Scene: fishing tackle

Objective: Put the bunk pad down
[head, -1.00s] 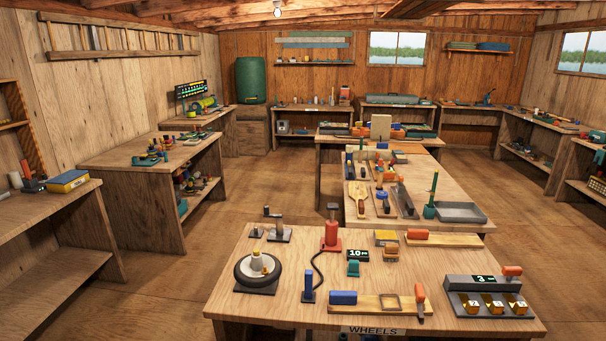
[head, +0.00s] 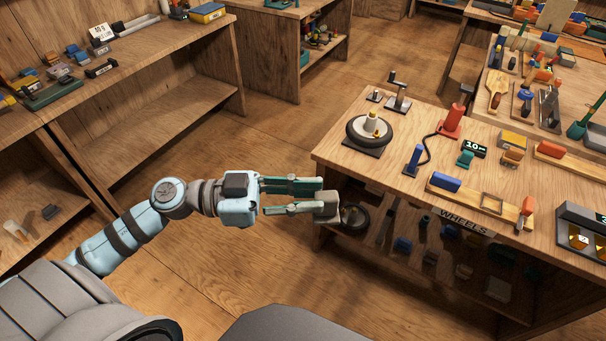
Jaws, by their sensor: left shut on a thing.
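My left gripper (head: 317,195) reaches in from the left, in front of the wheels bench (head: 333,150) and below the level of its top. It is shut on a small grey block, which I take to be the bunk pad (head: 327,206). The block sits at the fingertips, near the left end of the bench's lower shelf. I cannot tell whether it touches anything there. My right gripper is out of view.
A wheel on a stand (head: 358,141) is on the bench top's left corner. A dark wheel (head: 354,217) and several small items lie on the shelf below. A shelf unit (head: 175,110) stands at the left. The floor (head: 285,110) between is clear.

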